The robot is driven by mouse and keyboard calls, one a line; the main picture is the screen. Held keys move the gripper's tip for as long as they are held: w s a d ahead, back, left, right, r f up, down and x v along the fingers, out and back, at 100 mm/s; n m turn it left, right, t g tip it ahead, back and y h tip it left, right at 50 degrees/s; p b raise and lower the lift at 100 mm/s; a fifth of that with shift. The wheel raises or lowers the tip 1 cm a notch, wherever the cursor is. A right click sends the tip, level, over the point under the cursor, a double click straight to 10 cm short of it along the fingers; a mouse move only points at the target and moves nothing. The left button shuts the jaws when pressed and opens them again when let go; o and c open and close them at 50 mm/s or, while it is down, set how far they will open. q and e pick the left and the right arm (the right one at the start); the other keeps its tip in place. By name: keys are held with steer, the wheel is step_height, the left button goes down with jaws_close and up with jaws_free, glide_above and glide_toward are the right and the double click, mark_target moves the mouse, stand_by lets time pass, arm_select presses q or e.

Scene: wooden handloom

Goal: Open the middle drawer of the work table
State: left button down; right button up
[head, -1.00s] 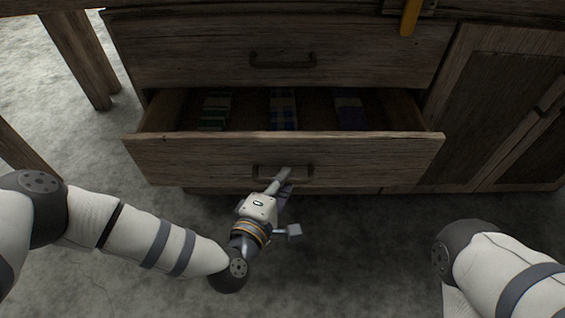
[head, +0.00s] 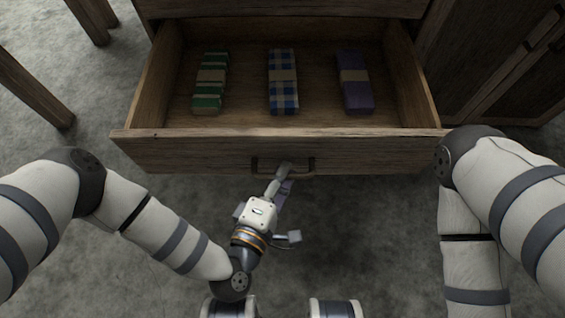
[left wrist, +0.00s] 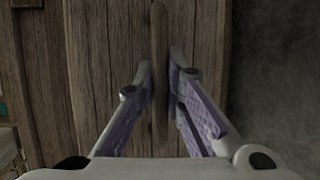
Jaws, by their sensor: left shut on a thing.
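The middle drawer (head: 200,153) stands well open, its inside in full view from above. Its dark bar handle (head: 304,166) is on the front panel. My left gripper (head: 284,174) is shut on this handle. In the left wrist view the two fingers (left wrist: 161,85) close on either side of the handle bar (left wrist: 160,120), with the wooden drawer front (left wrist: 95,60) behind. My right gripper is not in view; only my right arm shows, near the drawer's right front corner.
In the drawer lie a green striped cloth bundle (head: 209,84), a blue checked one (head: 283,82) and a purple one (head: 355,84). A cabinet door (head: 480,60) is at the right. Wooden legs (head: 35,92) stand at the left. The grey floor in front is clear.

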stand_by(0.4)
arm_select(q)
steer(key=c, duration=1.7)
jaws_free()
steer(key=shift+o, duration=0.2)
steer(key=shift+s, duration=0.2)
steer(key=v, duration=1.2)
steer(key=shift+w+r, duration=0.1)
steer(key=shift+w, duration=0.05)
